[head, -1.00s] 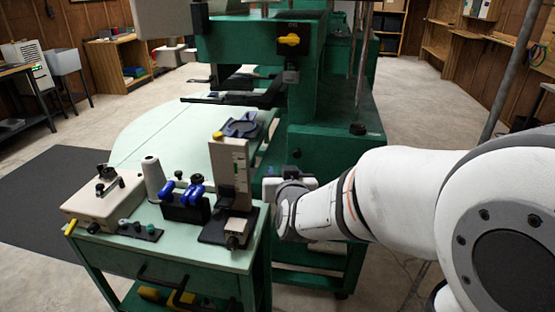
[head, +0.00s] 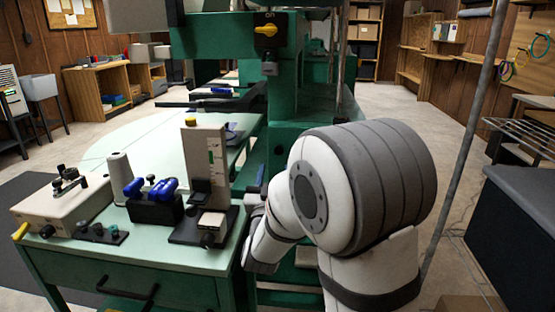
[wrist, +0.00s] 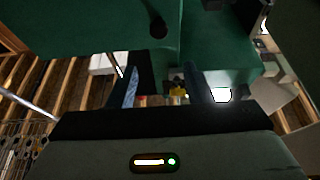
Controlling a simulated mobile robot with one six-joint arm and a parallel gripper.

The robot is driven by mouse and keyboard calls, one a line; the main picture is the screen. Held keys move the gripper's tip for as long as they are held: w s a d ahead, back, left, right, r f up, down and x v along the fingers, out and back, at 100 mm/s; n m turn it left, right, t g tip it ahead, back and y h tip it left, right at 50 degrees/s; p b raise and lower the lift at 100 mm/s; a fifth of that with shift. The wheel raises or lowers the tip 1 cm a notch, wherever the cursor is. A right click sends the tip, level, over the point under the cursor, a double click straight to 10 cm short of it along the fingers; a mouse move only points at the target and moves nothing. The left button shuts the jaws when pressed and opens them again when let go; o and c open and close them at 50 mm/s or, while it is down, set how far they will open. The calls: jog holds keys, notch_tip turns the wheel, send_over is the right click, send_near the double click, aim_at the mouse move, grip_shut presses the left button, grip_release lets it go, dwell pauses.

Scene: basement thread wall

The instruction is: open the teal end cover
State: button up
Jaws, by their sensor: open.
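The teal-green machine (head: 283,150) stands in the middle of the head view, partly hidden behind my arm. I cannot tell which of its panels is the end cover. In the wrist view, a wide green panel (wrist: 90,30) fills the top, with a small dark round knob or hole (wrist: 158,27) in it. My gripper (wrist: 163,88) shows in the wrist view with its two fingers apart and nothing between them. The fingers appear close to the green panel's lower edge; contact cannot be told. In the head view my arm hides most of the gripper.
A green cart (head: 150,258) stands at the front left with a white box (head: 62,200), blue-handled tools (head: 150,190) and an upright gauge (head: 206,165) on it. A grey pole (head: 470,140) and a dark cabinet (head: 525,225) stand right. Floor (head: 410,100) behind is open.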

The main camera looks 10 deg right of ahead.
aim_at(279, 151)
jog(key=w, duration=0.2)
jog(key=w+d, duration=0.1)
jog(key=w, duration=0.1)
jog(key=w+d, duration=0.1)
jog(key=w, duration=0.2)
jog(key=shift+d+r+b, duration=0.15)
jog(key=shift+r+b, duration=0.2)
jog(key=shift+w+d+r, duration=0.15)
jog(key=shift+w+r, duration=0.05)
jog(key=shift+w, duration=0.3)
grip_shut()
